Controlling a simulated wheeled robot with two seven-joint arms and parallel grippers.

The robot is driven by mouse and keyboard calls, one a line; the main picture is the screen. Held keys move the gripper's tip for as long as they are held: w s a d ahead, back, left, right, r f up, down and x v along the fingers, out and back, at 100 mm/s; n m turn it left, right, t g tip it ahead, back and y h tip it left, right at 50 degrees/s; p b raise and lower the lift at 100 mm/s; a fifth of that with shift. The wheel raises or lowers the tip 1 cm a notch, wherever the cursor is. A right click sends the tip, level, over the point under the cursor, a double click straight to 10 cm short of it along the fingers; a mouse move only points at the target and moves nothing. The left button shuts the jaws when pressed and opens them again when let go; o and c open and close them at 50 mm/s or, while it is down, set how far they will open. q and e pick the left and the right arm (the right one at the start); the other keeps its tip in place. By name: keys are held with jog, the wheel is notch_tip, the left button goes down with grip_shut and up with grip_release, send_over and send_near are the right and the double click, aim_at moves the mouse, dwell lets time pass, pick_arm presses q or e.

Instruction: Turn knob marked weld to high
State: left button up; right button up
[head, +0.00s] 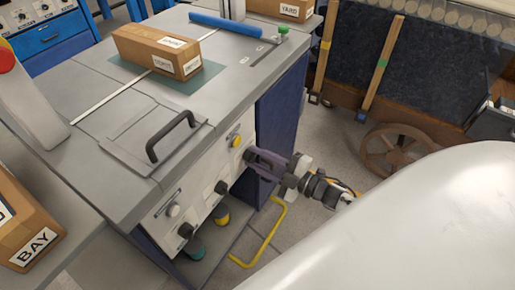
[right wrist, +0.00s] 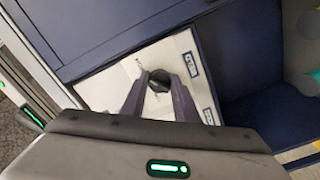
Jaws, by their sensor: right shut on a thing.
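The bench's white control panel (head: 205,180) faces front and carries several knobs under small label plates. The knob's pointer direction is hidden. My left gripper is not in view.
On the bench top are a black handle (head: 172,133) and a cardboard box (head: 157,52).

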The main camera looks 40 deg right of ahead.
dwell(0.6)
jog(key=o, duration=1.1)
jog(key=shift+c, duration=0.2)
jog(key=v, duration=1)
jog(key=shift+s+p, duration=0.15)
jog(key=shift+p, duration=0.3)
